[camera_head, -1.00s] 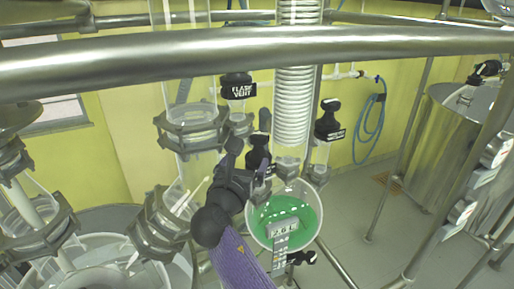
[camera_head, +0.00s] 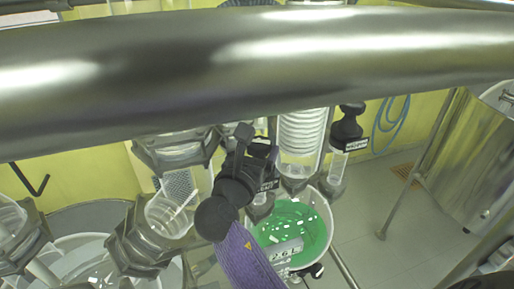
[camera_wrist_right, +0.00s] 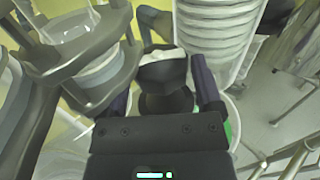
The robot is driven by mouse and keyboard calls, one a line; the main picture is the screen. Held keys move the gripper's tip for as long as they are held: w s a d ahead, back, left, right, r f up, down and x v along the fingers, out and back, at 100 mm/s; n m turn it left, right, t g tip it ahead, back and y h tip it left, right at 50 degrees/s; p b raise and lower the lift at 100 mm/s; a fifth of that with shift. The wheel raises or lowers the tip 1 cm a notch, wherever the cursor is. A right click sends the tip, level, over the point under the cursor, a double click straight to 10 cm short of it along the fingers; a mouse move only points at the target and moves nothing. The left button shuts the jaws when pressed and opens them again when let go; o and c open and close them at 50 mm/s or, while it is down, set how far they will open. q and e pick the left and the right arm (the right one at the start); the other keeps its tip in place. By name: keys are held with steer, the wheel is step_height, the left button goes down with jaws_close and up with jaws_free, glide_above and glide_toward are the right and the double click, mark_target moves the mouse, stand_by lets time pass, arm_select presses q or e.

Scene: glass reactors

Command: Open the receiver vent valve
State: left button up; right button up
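My right gripper (camera_head: 258,158) reaches up from the bottom on its purple arm in the head view. It is at a black valve, mostly hidden behind it, above the green-filled vessel (camera_head: 312,222). In the right wrist view, a black valve knob (camera_wrist_right: 164,72) with a pale top edge stands between the two purple-padded fingers of my gripper (camera_wrist_right: 162,85). The fingers look apart, with a gap beside the knob. Another black-knobbed valve (camera_head: 347,128) stands to the right of the glass coil; its label is too small to read. I cannot tell which valve is the receiver vent. My left gripper is not in view.
A thick metal rail (camera_head: 300,55) crosses the head view in front. Clamped glass parts (camera_head: 170,215) stand left of my right gripper. The glass coil (camera_head: 300,135) is just right of it. A steel tank (camera_head: 470,150) and open floor lie farther right.

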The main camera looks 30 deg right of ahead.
steer(key=c, duration=0.8)
steer(key=shift+c, duration=0.2)
steer(key=n+t+y, duration=0.2)
steer(key=y, duration=0.1)
steer(key=n+t+y, duration=0.1)
steer(key=n+t, duration=0.1)
steer(key=shift+s+d+y, duration=0.25)
steer(key=shift+y, duration=0.15)
steer(key=n+y, duration=0.1)
steer(key=y, duration=0.1)
steer(key=n+t+y, duration=0.1)
steer(key=n+y, duration=0.1)
steer(key=n+t+y, duration=0.1)
steer(key=y, duration=0.1)
steer(key=shift+d+n+y, duration=0.25)
steer(key=shift+n+y, duration=0.05)
steer(key=n+y, duration=0.1)
steer(key=y, duration=0.1)
steer(key=n+y, duration=0.1)
steer(key=shift+d+f+t+y, duration=0.1)
steer(key=shift+d+t+y, duration=0.1)
steer(key=shift+t+y, duration=0.15)
steer(key=shift+d+n+g+y+b, duration=0.1)
steer(key=shift+n+g+y+b, duration=0.6)
steer(key=shift+n+y, duration=1.35)
steer(key=shift+y, duration=0.6)
